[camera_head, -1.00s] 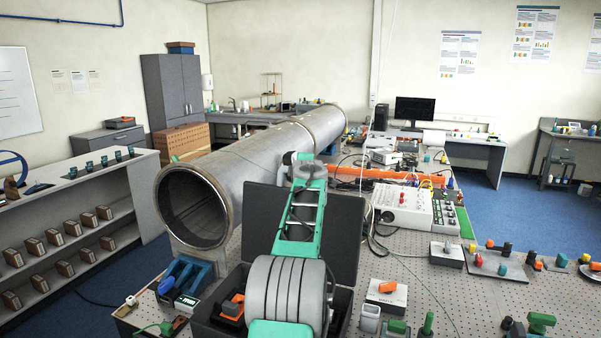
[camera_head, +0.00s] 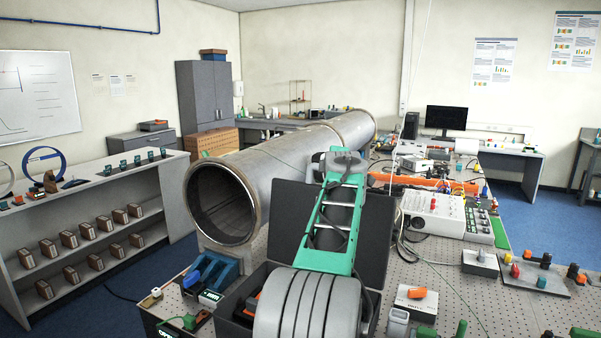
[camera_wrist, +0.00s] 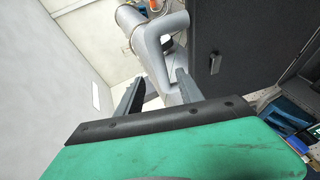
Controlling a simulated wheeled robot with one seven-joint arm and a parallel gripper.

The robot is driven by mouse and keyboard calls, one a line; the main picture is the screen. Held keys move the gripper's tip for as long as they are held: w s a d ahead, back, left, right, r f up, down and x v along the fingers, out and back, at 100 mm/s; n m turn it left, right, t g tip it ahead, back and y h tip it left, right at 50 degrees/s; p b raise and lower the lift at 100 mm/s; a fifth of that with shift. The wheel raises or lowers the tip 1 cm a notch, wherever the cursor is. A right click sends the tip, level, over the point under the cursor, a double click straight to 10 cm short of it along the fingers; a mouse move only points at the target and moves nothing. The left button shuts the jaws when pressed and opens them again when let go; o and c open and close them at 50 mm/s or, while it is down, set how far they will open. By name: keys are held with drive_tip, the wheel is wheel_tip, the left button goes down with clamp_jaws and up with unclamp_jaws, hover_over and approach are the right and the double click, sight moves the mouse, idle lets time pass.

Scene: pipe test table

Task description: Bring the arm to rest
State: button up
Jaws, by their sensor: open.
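My arm shows in the head view as a green link (camera_head: 332,225) with a grey joint at its far end and a ribbed grey section at the near end. It stands raised over the open black case (camera_head: 375,220) at the near side of the table. My gripper (camera_wrist: 158,80) shows in the wrist view with its two dark fingers apart. A grey, bent, tube-like form shows beyond and between the fingers; I cannot tell whether they touch it. In the head view the fingers cannot be made out.
A large metal pipe (camera_head: 270,160) lies left of and behind the arm. A white control box (camera_head: 437,213) and several small parts are on the perforated table (camera_head: 440,285) at right. A grey shelf (camera_head: 150,200) stands at left. Blue floor (camera_head: 115,280) shows between shelf and table.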

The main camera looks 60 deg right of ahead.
drive_tip(key=w+a+f+t+y, duration=0.1)
drive_tip(key=w+a+f+y, duration=0.3)
drive_tip(key=w+a, duration=1.15)
drive_tip(key=w+a+f+m+y, duration=0.1)
drive_tip(key=a+f+y, duration=0.15)
drive_tip(key=a, duration=0.85)
drive_tip(key=w+a+f+m+y, duration=0.15)
drive_tip(key=a+f, duration=0.25)
drive_tip(key=a, duration=0.7)
drive_tip(key=s+a+f+y, duration=0.1)
drive_tip(key=s+a+f, duration=0.15)
drive_tip(key=a, duration=0.45)
drive_tip(key=s+a+f+g+y, duration=0.1)
drive_tip(key=a+f, duration=0.2)
drive_tip(key=a, duration=0.4)
drive_tip(key=s+a+f+y, duration=0.1)
drive_tip(key=a+f, duration=0.2)
drive_tip(key=a, duration=0.3)
drive_tip(key=s+a+f+m+g+y, duration=0.1)
drive_tip(key=s+a+f+m+g, duration=0.1)
drive_tip(key=s+a+f, duration=0.6)
drive_tip(key=s+a, duration=0.2)
drive_tip(key=shift+s+a+f+y, duration=0.3)
drive_tip(key=shift+a+f, duration=0.05)
drive_tip(key=shift+a, duration=0.05)
